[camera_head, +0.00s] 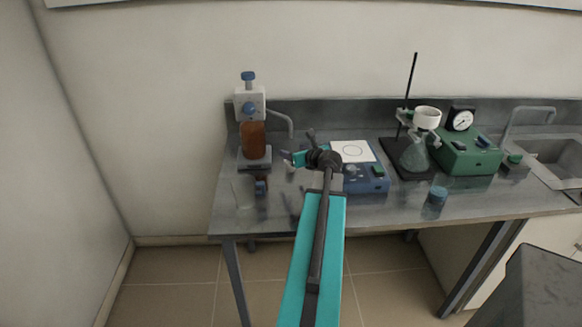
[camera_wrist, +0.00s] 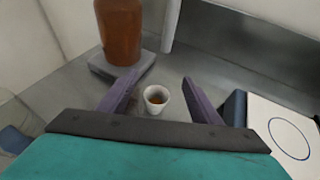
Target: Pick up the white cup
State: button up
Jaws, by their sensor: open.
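The white cup (camera_wrist: 157,98) is small and holds a little brown liquid. In the wrist view it stands upright on the grey table, between and beyond the two purple fingers of my gripper (camera_wrist: 160,95). The fingers are apart and no contact with the cup shows. In the head view my gripper (camera_head: 291,157) is over the table, between the brown bottle and the blue device. A small pale patch by the fingers there may be the cup, but it is largely hidden.
A brown bottle (camera_head: 252,140) on a grey base stands left of the gripper. A blue device (camera_head: 366,181) with a white top (camera_head: 352,151) is close on the right. A clear beaker (camera_head: 243,191) stands near the front left edge. A flask (camera_head: 414,155) and green pump (camera_head: 466,155) stand farther right.

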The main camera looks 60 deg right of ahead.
aim_at(292, 171)
notch_tip(292, 171, down, 4)
jog(key=shift+r, duration=0.15)
jog(key=shift+w+d+f, duration=0.15)
jog(key=shift+f, duration=0.35)
jog(key=shift+w+d+f, duration=0.15)
jog(key=shift+f, duration=0.3)
jog(key=shift+p+x, duration=0.35)
jog(key=shift+x, duration=0.45)
jog(key=shift+f, duration=0.1)
jog(key=shift+p+x, duration=0.5)
jog(key=shift+x, duration=1.95)
jog(key=shift+a, duration=0.1)
jog(key=c, duration=1.1)
